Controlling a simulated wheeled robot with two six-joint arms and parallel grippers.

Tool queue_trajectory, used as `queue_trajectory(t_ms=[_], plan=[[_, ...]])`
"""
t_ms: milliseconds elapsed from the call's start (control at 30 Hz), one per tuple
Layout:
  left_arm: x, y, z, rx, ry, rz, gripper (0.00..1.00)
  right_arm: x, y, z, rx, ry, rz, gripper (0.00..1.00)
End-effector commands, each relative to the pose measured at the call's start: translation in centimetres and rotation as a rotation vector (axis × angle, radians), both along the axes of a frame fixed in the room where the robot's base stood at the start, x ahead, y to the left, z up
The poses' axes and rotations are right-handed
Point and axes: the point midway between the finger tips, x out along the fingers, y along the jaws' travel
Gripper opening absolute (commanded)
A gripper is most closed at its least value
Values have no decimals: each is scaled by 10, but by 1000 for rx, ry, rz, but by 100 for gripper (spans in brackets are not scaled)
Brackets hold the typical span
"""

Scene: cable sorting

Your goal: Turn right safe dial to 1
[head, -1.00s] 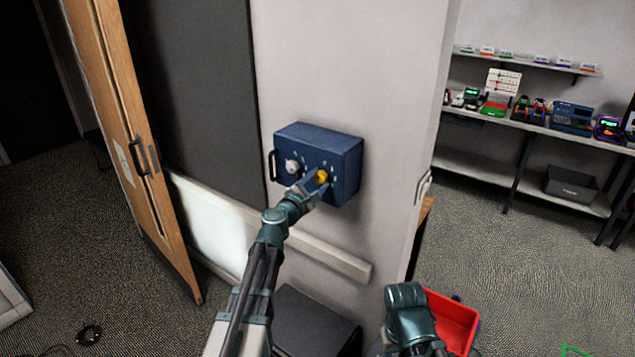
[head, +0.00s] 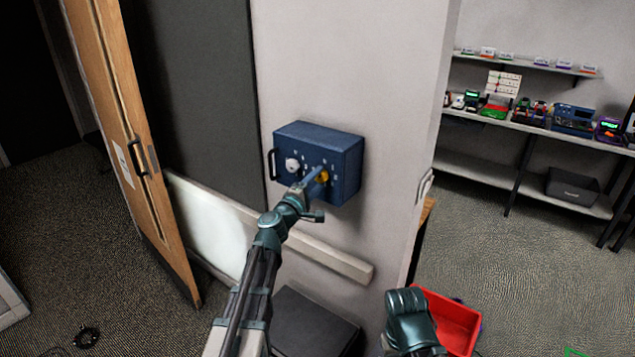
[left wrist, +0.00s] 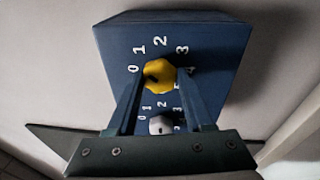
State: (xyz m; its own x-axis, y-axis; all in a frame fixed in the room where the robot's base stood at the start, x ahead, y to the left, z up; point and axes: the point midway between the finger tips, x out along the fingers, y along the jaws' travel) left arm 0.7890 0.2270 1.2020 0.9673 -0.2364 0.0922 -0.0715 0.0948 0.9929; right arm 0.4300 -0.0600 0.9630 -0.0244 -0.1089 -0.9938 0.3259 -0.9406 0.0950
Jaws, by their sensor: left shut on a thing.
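The blue safe (head: 345,165) is fixed to the wall, with a white left dial (head: 292,165) and a yellow right dial (head: 323,177) on its face. My left gripper (head: 320,178) is shut on the yellow dial and partly hides it. In the left wrist view, the fingers (left wrist: 158,88) flank the yellow dial (left wrist: 158,73), with 0, 1, 2 and 3 printed around it. A dark mark on the dial lies toward its left side, near the 0. The white dial (left wrist: 160,125) shows between the fingers. My right gripper (head: 410,322) is low at right, its jaws unclear.
A black handle (head: 272,165) stands on the safe's left side. A pale rail (head: 330,258) runs along the wall below the safe. A red bin (head: 450,320) is beside my right gripper. Shelves (head: 550,130) with devices stand at the far right.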

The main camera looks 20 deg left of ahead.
Motion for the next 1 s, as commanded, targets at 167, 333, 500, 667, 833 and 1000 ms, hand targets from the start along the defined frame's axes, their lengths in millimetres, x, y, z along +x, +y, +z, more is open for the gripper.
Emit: queue_trajectory(t_ms=[167,333,500,667,833,1000], plan=[[0,0,-1,45,-16,-1,0,0,0,-2,0,0,0,50],[0,0,-1,62,-22,-2,0,0,0,-2,0,0,0,50],[-1,0,-1,64,-22,-1,0,0,0,-2,0,0,0,50],[-1,-1,0,63,-22,-1,0,0,0,-2,0,0,0,50],[-1,0,-1,63,-22,-1,77,0,0,-2,0,0,0,50],[0,0,0,62,-22,-2,81,0,0,-2,0,0,0,50]])
